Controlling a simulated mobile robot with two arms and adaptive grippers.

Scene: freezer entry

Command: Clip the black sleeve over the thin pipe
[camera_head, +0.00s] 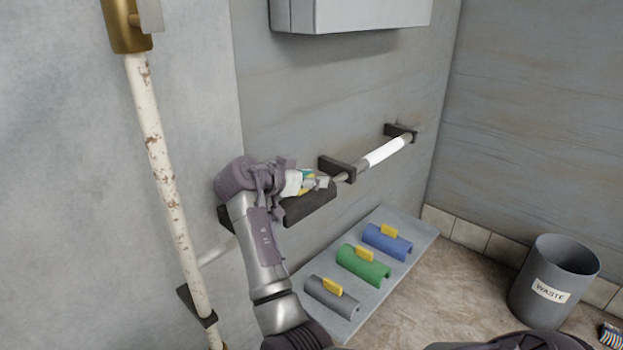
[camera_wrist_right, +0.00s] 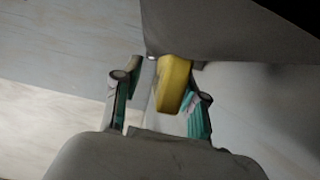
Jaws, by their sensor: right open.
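The thin pipe (camera_head: 408,139) runs slanting along the wall through dark brackets, with a white stretch at its far part. The black sleeve (camera_head: 310,207) lies along the pipe's line, left of the middle bracket. Whether it is fully seated around the pipe cannot be told. My right gripper (camera_head: 318,182) is at the sleeve, partly hiding it and the pipe. In the right wrist view, the sleeve's yellow tab (camera_wrist_right: 173,84) stands between the open fingers (camera_wrist_right: 160,88), beneath the dark sleeve body (camera_wrist_right: 225,30). My left gripper is not in view.
A shelf (camera_head: 408,226) below holds grey (camera_head: 330,297), green (camera_head: 362,263) and blue (camera_head: 387,241) sleeves with yellow tabs. A rusty white upright pipe (camera_head: 165,180) stands left. A wall box (camera_head: 350,14) hangs above; a waste bin (camera_head: 552,285) stands right.

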